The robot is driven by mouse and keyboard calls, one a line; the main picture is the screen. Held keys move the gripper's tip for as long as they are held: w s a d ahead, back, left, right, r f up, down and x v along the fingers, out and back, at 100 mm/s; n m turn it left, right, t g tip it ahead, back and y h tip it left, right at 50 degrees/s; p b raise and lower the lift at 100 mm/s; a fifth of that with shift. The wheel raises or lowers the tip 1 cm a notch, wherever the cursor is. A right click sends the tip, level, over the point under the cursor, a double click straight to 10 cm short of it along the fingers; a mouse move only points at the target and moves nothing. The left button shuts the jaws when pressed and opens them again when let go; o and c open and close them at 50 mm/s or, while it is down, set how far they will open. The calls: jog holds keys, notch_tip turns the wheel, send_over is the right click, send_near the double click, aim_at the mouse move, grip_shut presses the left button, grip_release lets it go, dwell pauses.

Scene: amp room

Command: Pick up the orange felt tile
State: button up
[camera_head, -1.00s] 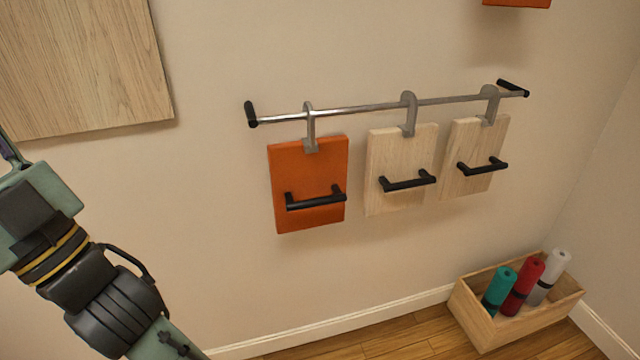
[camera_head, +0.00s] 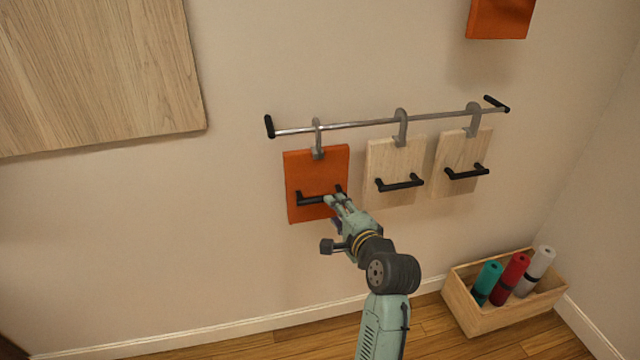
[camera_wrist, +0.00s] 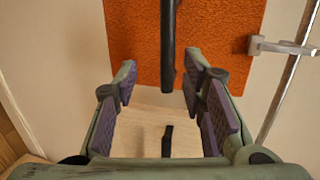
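The orange felt tile (camera_head: 300,172) hangs by a grey hook (camera_head: 317,140) at the left end of the wall rail. It has a black bar handle (camera_head: 312,200), whose right part is close to my gripper (camera_head: 340,203). In the wrist view the tile (camera_wrist: 225,35) fills the top, turned sideways, with its handle (camera_wrist: 168,45) running down between the finger lines. My gripper (camera_wrist: 157,82) is open there, its purple pads on either side of the handle's end and apart from it. I cannot tell whether the handle lies within the fingers' depth.
Two pale wooden tiles (camera_head: 392,160) (camera_head: 463,150) with black handles hang to the right on the same rail (camera_head: 360,124). A wooden box (camera_head: 480,318) with rolled mats stands on the floor at right. Another orange panel (camera_head: 500,15) and a large wood panel (camera_head: 100,70) are on the wall above.

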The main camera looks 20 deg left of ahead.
aim_at(319, 180)
jog(key=x, duration=0.2)
jog(key=p+x, duration=0.1)
jog(key=x, duration=0.1)
jog(key=r+x, duration=0.1)
jog(key=shift+w+a+f+p, duration=0.1)
jog(key=shift+w+a+p, duration=0.2)
jog(key=shift+a+p, duration=0.15)
jog(key=shift+w+a+f, duration=0.15)
jog(key=shift+w+a, duration=0.05)
jog(key=shift+w, duration=0.05)
jog(key=shift+c, duration=0.2)
grip_shut()
